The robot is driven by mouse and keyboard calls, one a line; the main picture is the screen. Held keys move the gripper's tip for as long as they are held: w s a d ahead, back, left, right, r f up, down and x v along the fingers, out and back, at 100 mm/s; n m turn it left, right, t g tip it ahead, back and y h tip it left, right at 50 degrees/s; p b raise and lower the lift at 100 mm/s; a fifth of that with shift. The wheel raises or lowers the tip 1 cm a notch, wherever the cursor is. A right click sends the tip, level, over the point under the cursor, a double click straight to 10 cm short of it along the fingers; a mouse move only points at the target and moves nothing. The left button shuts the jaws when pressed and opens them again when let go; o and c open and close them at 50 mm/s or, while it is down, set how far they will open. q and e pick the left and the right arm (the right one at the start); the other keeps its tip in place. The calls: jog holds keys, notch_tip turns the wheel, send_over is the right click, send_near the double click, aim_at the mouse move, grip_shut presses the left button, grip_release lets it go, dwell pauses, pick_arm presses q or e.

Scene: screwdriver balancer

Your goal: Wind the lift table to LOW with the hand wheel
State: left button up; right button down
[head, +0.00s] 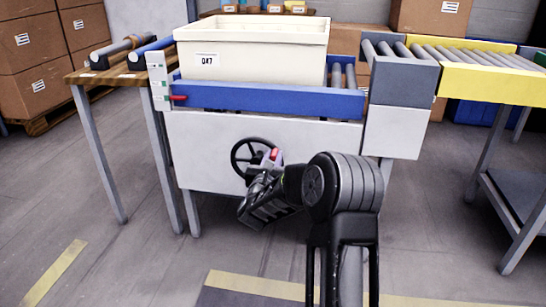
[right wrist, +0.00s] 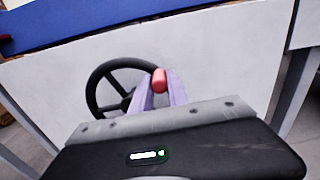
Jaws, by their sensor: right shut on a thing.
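The lift table (head: 270,101) has a blue frame with rollers and carries a cream crate (head: 250,37) with a label. A pale scale post (head: 157,80) with small green marks stands at its left. A red pointer (head: 179,97) is near the lowest mark; the lettering is too small to read. The black hand wheel (head: 237,158) is on the grey front panel and shows in the right wrist view (right wrist: 92,92). My right gripper (head: 270,158) is shut on the wheel's red knob (right wrist: 159,80), at the wheel's right side. My left gripper is out of view.
A wooden bench (head: 105,75) with dark rests and bars stands at the left. A roller conveyor with a yellow side (head: 485,81) stands at the right, next to a grey block (head: 403,82). Cardboard boxes (head: 28,45) are stacked behind. The floor in front is open.

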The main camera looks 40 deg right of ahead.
jog(key=shift+s+f, duration=0.1)
jog(key=c, duration=1.3)
grip_release()
jog(key=p+v, duration=0.2)
jog(key=v, duration=0.5)
jog(key=shift+s+a, duration=0.2)
jog(key=shift+a, duration=0.15)
